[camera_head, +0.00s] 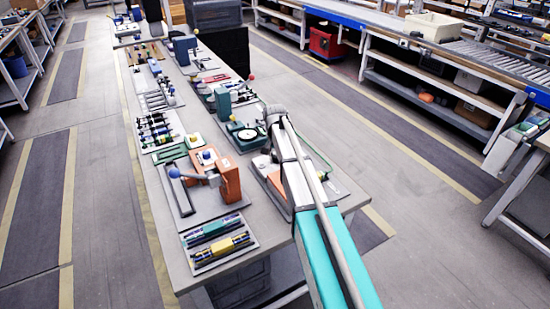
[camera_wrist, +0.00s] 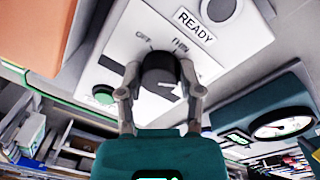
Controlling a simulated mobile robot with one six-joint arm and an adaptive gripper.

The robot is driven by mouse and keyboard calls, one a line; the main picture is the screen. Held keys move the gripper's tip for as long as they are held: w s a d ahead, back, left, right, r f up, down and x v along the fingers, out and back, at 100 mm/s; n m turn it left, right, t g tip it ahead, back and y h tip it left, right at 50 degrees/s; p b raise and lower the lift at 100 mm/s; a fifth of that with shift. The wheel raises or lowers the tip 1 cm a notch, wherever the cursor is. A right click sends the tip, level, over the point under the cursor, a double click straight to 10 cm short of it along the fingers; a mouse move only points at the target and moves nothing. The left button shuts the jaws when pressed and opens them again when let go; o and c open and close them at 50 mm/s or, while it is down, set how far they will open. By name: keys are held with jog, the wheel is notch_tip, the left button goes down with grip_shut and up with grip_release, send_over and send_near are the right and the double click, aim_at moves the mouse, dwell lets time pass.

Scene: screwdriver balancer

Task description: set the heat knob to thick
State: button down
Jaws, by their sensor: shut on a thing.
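The heat knob (camera_wrist: 158,70) is black and round, on a white panel (camera_wrist: 105,50) in the wrist view. Labels reading OFF and what looks like THIN stand beyond its far side. I cannot make out a thick label or the knob's pointer direction. My gripper (camera_wrist: 160,77) has one finger on each side of the knob and is shut on it. The fingers and gripper body hide part of the panel nearest me. In the head view my arm reaches over the right side of the bench, and the knob cannot be made out.
A READY label (camera_wrist: 195,24) and a green button (camera_wrist: 112,64) are on the panel near the knob. A teal unit with a white dial (camera_wrist: 283,122) stands to the right. In the head view, the bench (camera_head: 180,283) holds tools, trays and an orange fixture (camera_head: 229,178) left of my arm.

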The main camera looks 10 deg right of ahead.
jog(key=shift+c, duration=1.3)
grip_release()
jog(key=shift+s+r, duration=0.1)
jog(key=shift+s, duration=0.1)
jog(key=shift+w, duration=0.1)
jog(key=shift+w, duration=0.1)
